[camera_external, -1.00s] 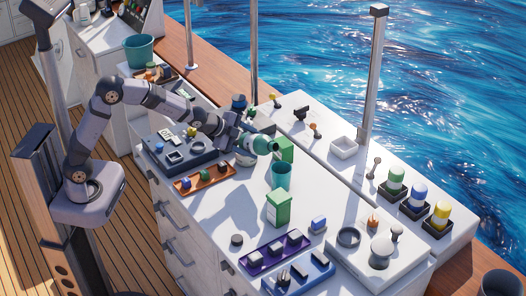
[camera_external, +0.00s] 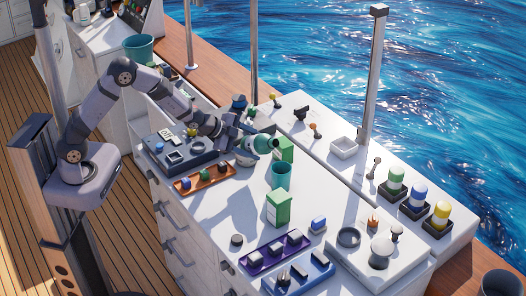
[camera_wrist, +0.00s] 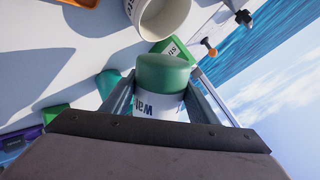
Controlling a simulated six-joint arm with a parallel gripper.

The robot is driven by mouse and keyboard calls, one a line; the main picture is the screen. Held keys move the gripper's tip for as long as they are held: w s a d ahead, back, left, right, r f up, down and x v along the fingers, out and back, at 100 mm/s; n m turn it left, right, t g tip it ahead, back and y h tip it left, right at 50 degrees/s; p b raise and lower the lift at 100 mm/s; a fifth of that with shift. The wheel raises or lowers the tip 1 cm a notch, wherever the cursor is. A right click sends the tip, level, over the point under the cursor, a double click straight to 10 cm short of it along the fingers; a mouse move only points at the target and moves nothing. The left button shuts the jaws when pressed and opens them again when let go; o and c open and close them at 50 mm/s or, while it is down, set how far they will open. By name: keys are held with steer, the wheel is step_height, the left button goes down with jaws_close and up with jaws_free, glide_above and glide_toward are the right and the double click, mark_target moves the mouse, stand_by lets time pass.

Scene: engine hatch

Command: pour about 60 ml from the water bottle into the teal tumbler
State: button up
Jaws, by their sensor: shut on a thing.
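My gripper (camera_external: 246,140) is shut on the water bottle (camera_external: 262,143). The bottle is tipped over close to lying flat, its top end pointing right in the outside view. In the wrist view, the bottle (camera_wrist: 160,78) shows a green top and part of a white label between my fingers (camera_wrist: 159,97). The teal tumbler (camera_external: 281,176) stands upright on the white counter, below and slightly right of the bottle's top end. It is partly hidden behind the bottle and finger in the wrist view (camera_wrist: 107,82). I see no water stream.
A green carton (camera_external: 278,208) stands in front of the tumbler, another (camera_external: 286,149) behind it. A pale mug (camera_wrist: 160,17) is near the bottle. An orange tray (camera_external: 205,179) and purple tray (camera_external: 274,252) lie on the counter. Bare counter lies left of the tumbler.

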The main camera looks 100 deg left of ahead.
mark_target(260, 141)
steer(key=shift+w+d+f, duration=0.1)
steer(key=shift+f, duration=0.1)
steer(key=shift+w+d+f+n+t+h+b, duration=0.15)
steer(key=shift+w+f+n+t+h+b, duration=0.15)
steer(key=shift+f, duration=0.2)
steer(key=shift+w+d+f+n+t+h+b, duration=0.15)
steer(key=shift+f+n+t+h+b, duration=0.1)
steer(key=shift+f+t, duration=0.2)
steer(key=shift+w+d+f+n+t+b, duration=0.1)
steer(key=shift+w+d+n+t+b, duration=0.1)
steer(key=shift+w+n+t+b, duration=0.25)
steer(key=shift+s+f+n+t+h+b, duration=0.2)
steer(key=shift+n+t+h+b, duration=0.1)
steer(key=shift+t+b, duration=0.55)
steer(key=shift+w+r+n+t+b, duration=0.1)
steer(key=shift+r+n+t+b, duration=0.45)
steer(key=shift+r+b, duration=0.25)
step_height(260, 141, up, 3)
steer(key=shift+w+d+r+n+t+h, duration=0.15)
steer(key=shift+n+t+h, duration=0.1)
steer(key=shift+n+t, duration=0.4)
steer(key=shift+t+b, duration=0.25)
steer(key=shift+b, duration=0.45)
steer(key=shift+w+d+r+n+t+b, duration=0.15)
steer(key=shift+r+n+t+b, duration=0.35)
steer(key=shift+n+b, duration=0.15)
